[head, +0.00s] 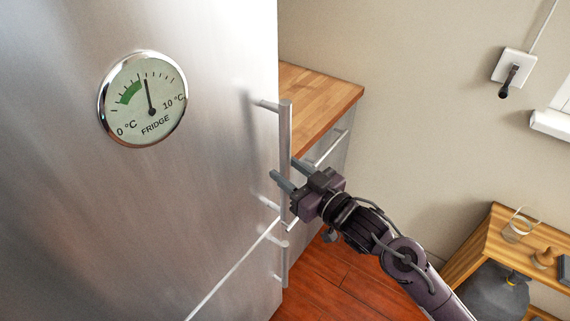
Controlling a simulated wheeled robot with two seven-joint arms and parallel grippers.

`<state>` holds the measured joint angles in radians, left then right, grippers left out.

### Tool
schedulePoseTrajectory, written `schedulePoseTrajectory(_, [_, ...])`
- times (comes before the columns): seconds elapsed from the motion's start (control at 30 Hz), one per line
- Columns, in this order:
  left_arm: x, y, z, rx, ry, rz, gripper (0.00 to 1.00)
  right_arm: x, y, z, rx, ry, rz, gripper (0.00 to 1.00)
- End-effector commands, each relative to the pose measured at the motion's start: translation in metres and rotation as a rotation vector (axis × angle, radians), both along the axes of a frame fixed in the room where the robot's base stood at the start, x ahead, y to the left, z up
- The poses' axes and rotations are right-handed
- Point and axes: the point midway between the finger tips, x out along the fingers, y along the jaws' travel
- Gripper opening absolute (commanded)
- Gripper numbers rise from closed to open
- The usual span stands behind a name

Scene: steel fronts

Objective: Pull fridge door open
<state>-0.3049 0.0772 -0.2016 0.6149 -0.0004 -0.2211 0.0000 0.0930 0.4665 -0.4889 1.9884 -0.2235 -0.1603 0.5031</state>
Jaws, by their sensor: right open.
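The steel fridge door (215,130) fills the left of the head view and looks closed, its lower edge lying along the pale seam. Its vertical bar handle (285,135) stands near the door's right edge. My right gripper (284,173) is open at the lower part of this handle, one finger on each side of the bar in the picture. I cannot tell whether the fingers touch it. My left gripper is not in view.
A round temperature dial (143,98) sits on the door. A lower steel front with its own handle (281,262) is below. A wooden counter (318,95) stands behind the fridge. A wooden shelf (485,243) with small items is at right. Red wooden floor (335,285) shows between.

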Motion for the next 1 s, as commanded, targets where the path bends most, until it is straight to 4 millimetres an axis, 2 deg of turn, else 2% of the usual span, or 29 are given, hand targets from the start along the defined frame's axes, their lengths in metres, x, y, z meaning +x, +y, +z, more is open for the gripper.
schedulePoseTrajectory(0.17, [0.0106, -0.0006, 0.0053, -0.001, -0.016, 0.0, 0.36, 0.0108, 0.01, 0.0008, -0.001, -0.001, 0.0, 0.41])
schedulePoseTrajectory(0.43, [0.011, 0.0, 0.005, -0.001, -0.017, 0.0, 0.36, 0.0119, 0.0113, -0.0004, -0.001, -0.001, 0.0, 0.41])
schedulePoseTrajectory(0.77, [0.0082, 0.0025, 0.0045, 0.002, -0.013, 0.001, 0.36, 0.0118, 0.0109, -0.0004, -0.001, -0.001, 0.0, 0.0])
schedulePoseTrajectory(1.0, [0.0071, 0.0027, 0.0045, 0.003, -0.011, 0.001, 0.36, 0.0118, 0.011, -0.0004, -0.001, -0.001, -0.001, 0.0])
